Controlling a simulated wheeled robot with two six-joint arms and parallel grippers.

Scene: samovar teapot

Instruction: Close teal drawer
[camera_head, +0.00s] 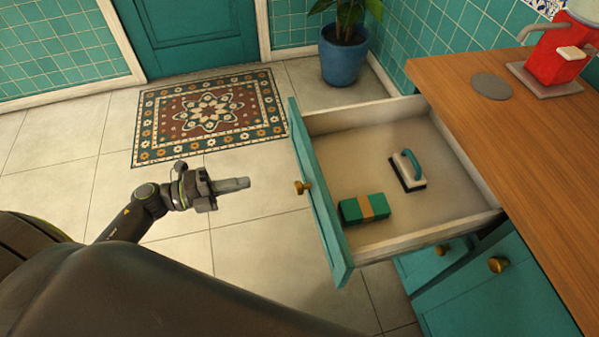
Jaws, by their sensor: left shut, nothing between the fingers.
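The teal drawer (318,205) is pulled well out from the cabinet under the wooden counter. Its teal front carries a brass knob (302,187) on the outer face. Inside the drawer lie a green box with a tan band (364,208) and a white brush with a teal handle (408,171). My left gripper (243,184) is shut and empty, to the left of the drawer front. In the picture a gap separates its fingertips from the knob. My right gripper is not in view.
The wooden counter (510,130) runs along the right, with a red appliance (553,58) and a grey disc (491,86) on it. A potted plant (343,55) stands behind the drawer. A patterned rug (160,125) lies on the tiled floor. Lower teal cabinet fronts (485,300) look closed.

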